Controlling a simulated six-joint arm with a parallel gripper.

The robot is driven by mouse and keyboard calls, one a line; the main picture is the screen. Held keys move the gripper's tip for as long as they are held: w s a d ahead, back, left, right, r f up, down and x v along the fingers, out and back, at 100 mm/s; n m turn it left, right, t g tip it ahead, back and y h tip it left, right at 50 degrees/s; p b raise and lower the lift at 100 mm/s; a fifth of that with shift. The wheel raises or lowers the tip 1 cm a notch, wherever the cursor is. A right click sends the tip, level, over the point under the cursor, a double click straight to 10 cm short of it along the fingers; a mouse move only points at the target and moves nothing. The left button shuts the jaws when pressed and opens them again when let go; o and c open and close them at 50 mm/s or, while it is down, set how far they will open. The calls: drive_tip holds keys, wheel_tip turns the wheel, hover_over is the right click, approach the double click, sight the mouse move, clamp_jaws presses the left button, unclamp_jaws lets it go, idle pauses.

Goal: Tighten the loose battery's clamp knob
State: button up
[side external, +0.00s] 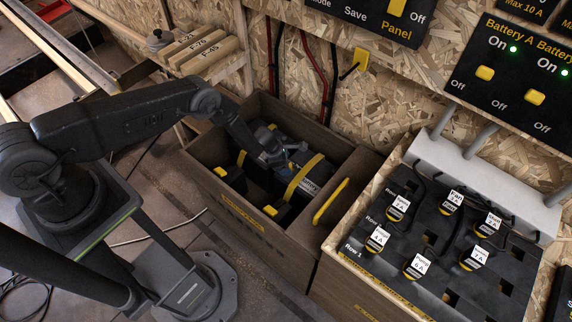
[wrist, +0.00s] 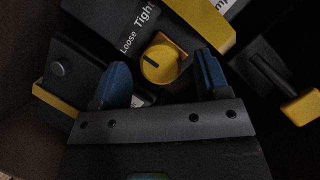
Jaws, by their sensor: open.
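The yellow clamp knob (wrist: 166,62) sits on a dark battery clamp (wrist: 108,22) in the wrist view, beside the words "Loose" and "Tight". Its dark mark is on the knob's left side, nearer "Loose". My gripper (wrist: 162,66) is open, with one blue fingertip to the left of the knob and one to the right. Both look apart from it; the height gap is hard to judge. In the side view my gripper (side external: 276,156) reaches down into a wooden box (side external: 240,208) beside a battery with a yellow strap (side external: 303,176). The knob cannot be made out there.
The box walls surround my gripper closely. Other black parts with yellow tabs (side external: 270,211) lie in the box, and a yellow handle (side external: 331,201) is at its right. A fuse panel (side external: 410,232) stands to the right. A switch panel (side external: 515,85) is on the wall.

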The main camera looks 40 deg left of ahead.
drive_tip(key=shift+w+d+f, duration=0.15)
drive_tip(key=shift+f, duration=0.5)
drive_tip(key=c, duration=0.9)
drive_tip(key=shift+m, duration=0.3)
drive_tip(key=m+g+h, duration=0.1)
drive_tip(key=m, duration=0.2)
drive_tip(key=shift+w, duration=0.1)
drive_tip(key=shift+m+g+h, duration=0.3)
drive_tip(key=shift+m+g, duration=0.4)
drive_tip(key=shift+m, duration=1)
drive_tip(key=shift+r+m, duration=0.1)
drive_tip(key=shift+m, duration=0.3)
